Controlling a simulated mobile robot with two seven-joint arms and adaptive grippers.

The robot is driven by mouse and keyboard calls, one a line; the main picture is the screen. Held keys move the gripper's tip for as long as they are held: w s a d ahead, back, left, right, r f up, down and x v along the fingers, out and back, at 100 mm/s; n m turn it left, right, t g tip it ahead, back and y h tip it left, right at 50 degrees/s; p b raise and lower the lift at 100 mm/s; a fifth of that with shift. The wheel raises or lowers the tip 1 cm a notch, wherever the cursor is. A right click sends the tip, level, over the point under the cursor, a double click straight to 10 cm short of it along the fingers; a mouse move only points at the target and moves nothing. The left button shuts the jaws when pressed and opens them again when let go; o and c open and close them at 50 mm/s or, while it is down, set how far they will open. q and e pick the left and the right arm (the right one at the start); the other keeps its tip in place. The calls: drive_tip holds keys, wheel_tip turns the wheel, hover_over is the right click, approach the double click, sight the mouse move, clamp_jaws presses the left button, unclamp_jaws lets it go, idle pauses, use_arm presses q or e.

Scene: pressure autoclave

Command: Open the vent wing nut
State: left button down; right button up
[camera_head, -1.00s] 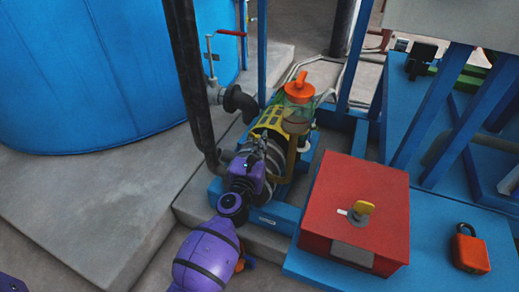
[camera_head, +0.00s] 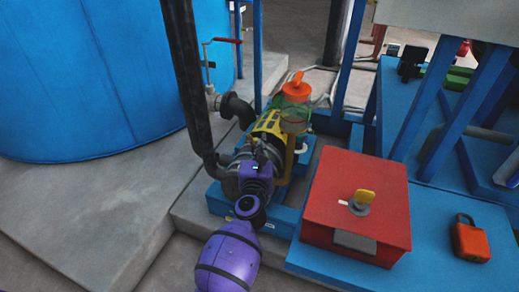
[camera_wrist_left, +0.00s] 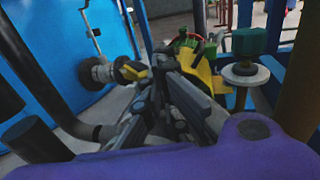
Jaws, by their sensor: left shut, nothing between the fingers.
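An orange winged piece (camera_head: 297,88) sits on top of a clear, green-tinted vessel (camera_head: 295,117) in the head view; I cannot tell for certain that it is the vent wing nut. My left gripper (camera_head: 262,150) is in front of the yellow slotted guard (camera_head: 268,123), to the lower left of the vessel. Its dark fingers (camera_wrist_left: 165,88) are shut and empty in the left wrist view. They appear apart from the orange piece. My purple wrist hides part of the machine below. My right gripper is not in view.
Blue frame posts rise behind.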

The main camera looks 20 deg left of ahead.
use_arm(q)
drive_tip(key=shift+w+d, duration=0.25)
idle(0.7)
drive_tip(key=shift+w+d, duration=0.2)
drive_tip(key=shift+w, duration=0.05)
idle(0.5)
drive_tip(key=shift+w+d+b, duration=0.25)
drive_tip(key=shift+w+b, duration=0.05)
drive_tip(key=shift+w, duration=1.15)
idle(0.7)
idle(0.3)
